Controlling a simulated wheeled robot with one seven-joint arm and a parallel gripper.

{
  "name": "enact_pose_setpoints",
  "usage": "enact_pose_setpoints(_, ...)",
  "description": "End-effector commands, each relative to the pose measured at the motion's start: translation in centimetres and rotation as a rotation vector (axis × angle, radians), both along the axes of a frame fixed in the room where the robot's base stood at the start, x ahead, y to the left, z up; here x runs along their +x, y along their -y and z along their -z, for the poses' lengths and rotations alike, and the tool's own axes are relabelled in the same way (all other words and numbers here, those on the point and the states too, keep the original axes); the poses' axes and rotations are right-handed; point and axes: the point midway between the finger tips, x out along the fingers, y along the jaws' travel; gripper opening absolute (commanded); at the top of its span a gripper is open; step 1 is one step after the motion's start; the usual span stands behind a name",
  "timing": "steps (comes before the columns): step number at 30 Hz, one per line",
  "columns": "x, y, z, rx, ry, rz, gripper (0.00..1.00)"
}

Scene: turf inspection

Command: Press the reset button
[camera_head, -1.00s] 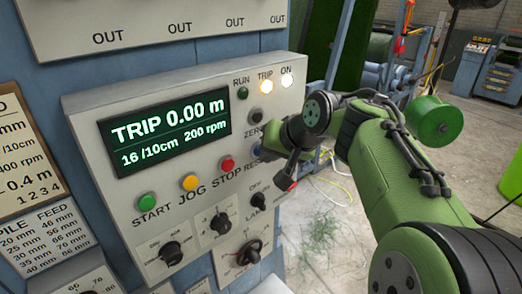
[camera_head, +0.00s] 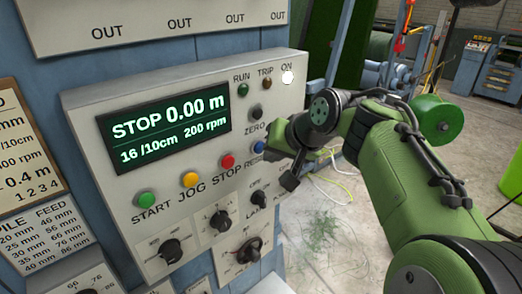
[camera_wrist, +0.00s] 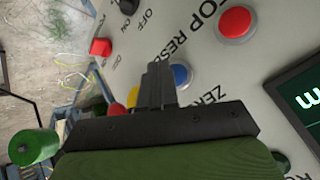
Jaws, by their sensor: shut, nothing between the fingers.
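The blue reset button (camera_head: 258,147) is on the sloping grey control panel (camera_head: 180,92), below its ZERO label. In the head view my gripper (camera_head: 273,152) covers part of it and of its label. In the wrist view the blue button (camera_wrist: 181,75) shows just right of my gripper's fingertips (camera_wrist: 158,69). The fingers are shut and empty, close to the panel; a small gap seems to lie between them and the button. The display (camera_head: 165,127) reads STOP 0.00 m. The TRIP lamp (camera_head: 266,83) is dark and the ON lamp (camera_head: 288,77) is lit.
The red STOP button (camera_head: 227,161), yellow JOG button (camera_head: 190,180) and green START button (camera_head: 146,200) sit in a row to the left. Knobs (camera_head: 220,221) are below. A red control (camera_wrist: 101,47) shows in the wrist view. Open floor lies right of the panel.

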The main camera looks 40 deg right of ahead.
Motion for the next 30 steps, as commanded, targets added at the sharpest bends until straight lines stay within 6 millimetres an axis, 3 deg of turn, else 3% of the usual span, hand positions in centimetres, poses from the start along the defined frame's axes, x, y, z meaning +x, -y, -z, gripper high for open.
enact_pose_setpoints(9, -0.3, 0.0, 0.0, -0.001, 0.000, -0.001, 0.00)
enact_pose_setpoints(23, -4.7, 0.2, 0.1, 0.000, 0.001, 0.001, 0.00)
enact_pose_setpoints(30, -5.2, 0.1, 0.1, 0.000, -0.002, -0.001, 0.00)
